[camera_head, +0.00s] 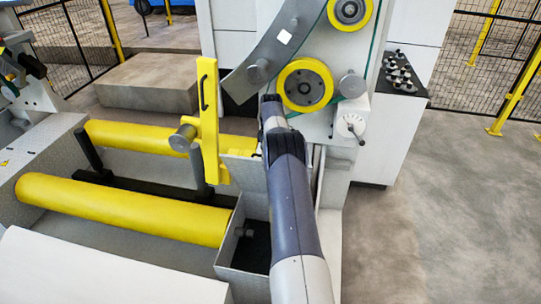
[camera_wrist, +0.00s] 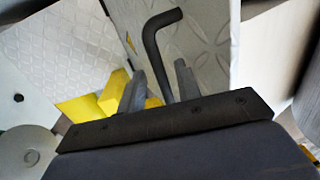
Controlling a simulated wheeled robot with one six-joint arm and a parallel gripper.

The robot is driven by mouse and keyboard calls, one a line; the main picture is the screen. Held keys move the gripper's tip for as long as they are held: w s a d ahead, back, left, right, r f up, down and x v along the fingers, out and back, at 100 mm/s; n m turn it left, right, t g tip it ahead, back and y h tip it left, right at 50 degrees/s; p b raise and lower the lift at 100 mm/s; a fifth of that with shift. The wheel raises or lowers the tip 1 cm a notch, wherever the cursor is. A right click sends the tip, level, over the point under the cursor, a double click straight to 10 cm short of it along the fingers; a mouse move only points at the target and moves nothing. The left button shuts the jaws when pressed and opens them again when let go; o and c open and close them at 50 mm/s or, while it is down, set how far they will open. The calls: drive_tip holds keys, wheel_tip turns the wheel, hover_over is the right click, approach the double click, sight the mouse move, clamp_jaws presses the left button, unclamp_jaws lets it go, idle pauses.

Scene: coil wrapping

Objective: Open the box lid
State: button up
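The box (camera_head: 228,244) is a grey metal bin at the foot of the machine, with its dark inside showing from above. A light panel that looks like its lid (camera_head: 243,172) stands raised at the back of the box. In the wrist view a pale diamond-plate panel (camera_wrist: 208,45), apparently the lid, fills the upper right. A black bent-rod handle (camera_wrist: 152,52) rises in front of it. My gripper (camera_wrist: 160,82) has its two grey fingers apart, with the rod between them and gaps visible on both sides. In the head view my arm hides the gripper.
Yellow rollers (camera_head: 125,208) lie left of the box. A yellow upright arm (camera_head: 208,120) stands just behind it. The machine's wheel (camera_head: 305,85) and white housing rise behind my arm. Open floor (camera_head: 440,210) lies to the right.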

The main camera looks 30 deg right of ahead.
wheel_tip(320, 180, up, 11)
drive_tip(key=p, duration=0.4)
drive_tip(key=shift+w+d+f, duration=0.15)
drive_tip(key=shift+w+d, duration=0.1)
drive_tip(key=shift+c, duration=0.4)
